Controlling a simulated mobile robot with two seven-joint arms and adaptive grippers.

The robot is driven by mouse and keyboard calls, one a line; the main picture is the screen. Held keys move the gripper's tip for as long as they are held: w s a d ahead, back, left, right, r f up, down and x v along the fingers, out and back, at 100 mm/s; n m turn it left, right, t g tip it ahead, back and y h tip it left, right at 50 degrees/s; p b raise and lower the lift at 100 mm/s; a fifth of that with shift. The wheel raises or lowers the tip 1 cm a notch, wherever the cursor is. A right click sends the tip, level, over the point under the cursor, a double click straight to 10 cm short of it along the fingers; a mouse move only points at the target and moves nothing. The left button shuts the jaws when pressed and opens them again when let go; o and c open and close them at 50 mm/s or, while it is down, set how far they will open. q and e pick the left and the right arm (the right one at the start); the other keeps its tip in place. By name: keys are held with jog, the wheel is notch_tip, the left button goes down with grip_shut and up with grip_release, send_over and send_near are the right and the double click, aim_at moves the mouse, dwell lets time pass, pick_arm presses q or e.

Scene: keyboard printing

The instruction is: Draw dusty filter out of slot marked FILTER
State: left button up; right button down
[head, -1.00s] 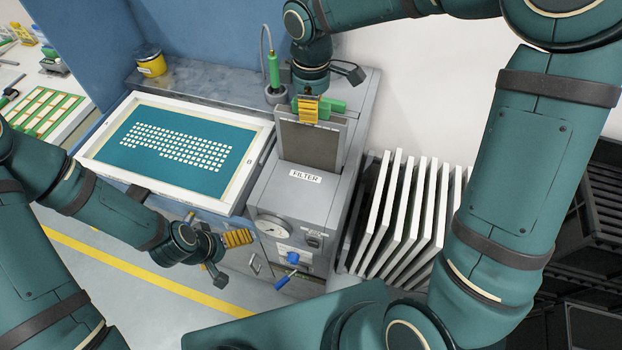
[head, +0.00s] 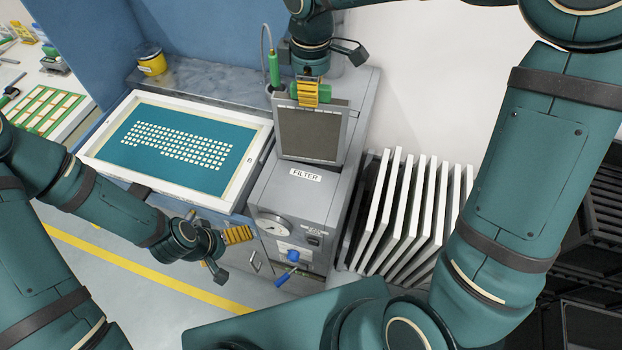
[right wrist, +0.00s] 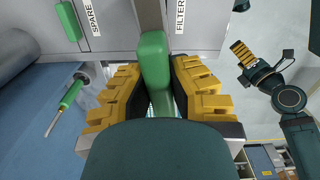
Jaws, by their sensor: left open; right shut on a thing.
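The filter (head: 308,135) is a dark grey panel in a light frame, standing upright above the slot behind the FILTER label (head: 305,175). Whether its lower edge is clear of the slot I cannot tell. My right gripper (head: 310,93) is at the panel's top, shut on its green handle. In the right wrist view the green handle (right wrist: 155,75) sits between the yellow finger pads, and the FILTER label (right wrist: 181,16) shows beside it. My left gripper (head: 228,252) is open and empty, in front of the cabinet, left of the gauge.
A framed teal screen (head: 165,145) with white key shapes lies left of the slot. Several white frames (head: 410,215) stand in a rack at right. The cabinet front carries a gauge (head: 272,226) and blue-handled valve (head: 286,277). A SPARE label (right wrist: 91,16) shows in the wrist view.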

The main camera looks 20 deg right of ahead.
jog(key=shift+r, duration=0.1)
jog(key=shift+r, duration=1.95)
